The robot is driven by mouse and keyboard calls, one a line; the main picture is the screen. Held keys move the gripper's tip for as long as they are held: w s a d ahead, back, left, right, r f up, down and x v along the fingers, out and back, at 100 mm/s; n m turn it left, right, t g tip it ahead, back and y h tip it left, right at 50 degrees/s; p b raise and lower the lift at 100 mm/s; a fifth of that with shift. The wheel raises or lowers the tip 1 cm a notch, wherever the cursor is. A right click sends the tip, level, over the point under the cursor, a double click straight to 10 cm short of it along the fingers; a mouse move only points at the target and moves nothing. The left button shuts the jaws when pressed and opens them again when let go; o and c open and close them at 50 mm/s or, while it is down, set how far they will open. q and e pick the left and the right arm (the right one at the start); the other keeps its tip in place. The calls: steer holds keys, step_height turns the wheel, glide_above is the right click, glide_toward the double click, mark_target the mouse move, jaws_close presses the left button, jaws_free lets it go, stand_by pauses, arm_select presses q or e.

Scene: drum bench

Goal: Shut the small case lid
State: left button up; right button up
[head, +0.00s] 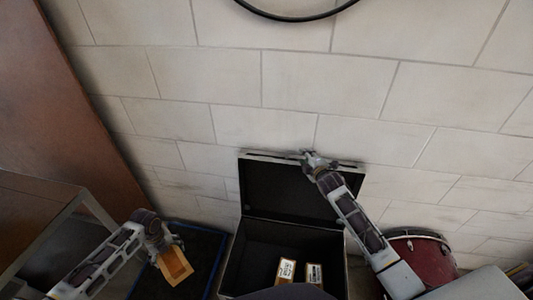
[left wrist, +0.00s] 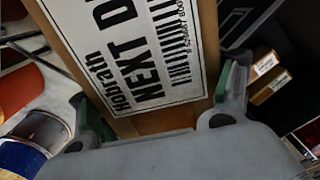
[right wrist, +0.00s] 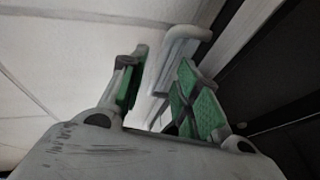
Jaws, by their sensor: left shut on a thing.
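The black case (head: 234,262) stands open against the wall. Its lid (head: 285,190) is raised, leaning back near the wall. My right gripper (head: 312,158) is at the lid's top edge, right of its middle; its fingers look apart. In the right wrist view the lid's metal rim (right wrist: 252,28) and a light grey fitting (right wrist: 180,50) are close beside the fingers; contact is unclear. My left gripper (head: 170,255) is shut on a brown box (head: 180,272), left of the case. Its white printed label (left wrist: 140,50) fills the left wrist view.
Two small labelled boxes (head: 286,270) (head: 314,273) lie inside the case. A red drum (head: 428,258) stands right of the case, behind my right arm. A blue-edged dark mat or tray (head: 205,250) lies left of the case. A metal-framed table (head: 45,215) is at the left.

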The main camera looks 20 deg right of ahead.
steer(key=shift+x, duration=1.05)
jaws_close()
